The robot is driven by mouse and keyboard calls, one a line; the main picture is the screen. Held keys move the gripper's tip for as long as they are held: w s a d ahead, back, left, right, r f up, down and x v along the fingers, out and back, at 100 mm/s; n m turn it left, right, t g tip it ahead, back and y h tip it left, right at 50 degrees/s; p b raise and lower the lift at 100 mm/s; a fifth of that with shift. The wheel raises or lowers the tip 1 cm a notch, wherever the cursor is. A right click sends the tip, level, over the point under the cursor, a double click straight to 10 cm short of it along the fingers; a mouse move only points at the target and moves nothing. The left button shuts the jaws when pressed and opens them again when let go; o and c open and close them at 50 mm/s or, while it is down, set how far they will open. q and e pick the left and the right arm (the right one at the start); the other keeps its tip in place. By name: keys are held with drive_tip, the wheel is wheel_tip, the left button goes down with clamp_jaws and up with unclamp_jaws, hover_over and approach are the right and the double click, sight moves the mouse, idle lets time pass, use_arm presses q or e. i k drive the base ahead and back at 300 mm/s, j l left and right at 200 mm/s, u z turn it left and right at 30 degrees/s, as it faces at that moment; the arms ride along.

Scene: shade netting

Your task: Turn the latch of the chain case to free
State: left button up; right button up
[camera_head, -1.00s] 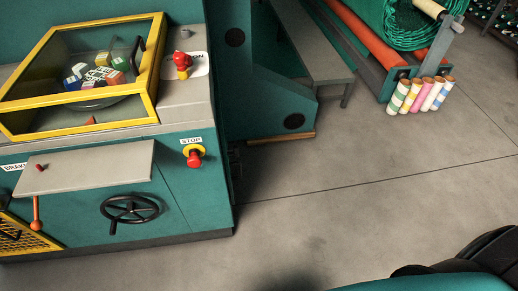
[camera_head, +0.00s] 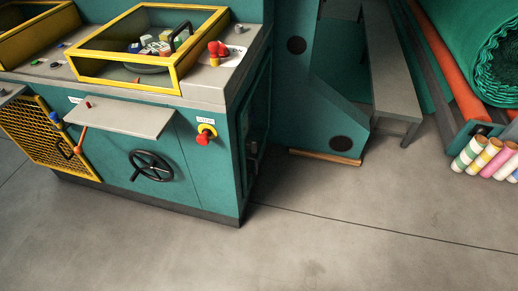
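A teal machine cabinet (camera_head: 215,185) stands at the left and centre. On its narrow right side is a dark panel (camera_head: 257,110) with a small grey latch-like fitting (camera_head: 253,155), seen at a steep angle. I cannot tell whether this is the chain case latch or how it is turned. Neither of my grippers is in view.
The cabinet front has a black handwheel (camera_head: 150,166), a red stop button (camera_head: 205,135) and a protruding grey shelf (camera_head: 120,119). A yellow-framed clear cover (camera_head: 125,82) is on top. A grey bench (camera_head: 390,75), green net roll (camera_head: 495,70) and coloured rolls (camera_head: 485,158) stand right. Front floor is clear.

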sight(267, 59)
drive_tip(key=u, duration=0.35)
drive_tip(key=i+l+u, duration=0.15)
drive_tip(key=u, duration=0.35)
drive_tip(key=l+u, duration=0.45)
drive_tip(key=i+l+u, duration=0.1)
drive_tip(key=u, duration=0.4)
drive_tip(key=l, duration=0.1)
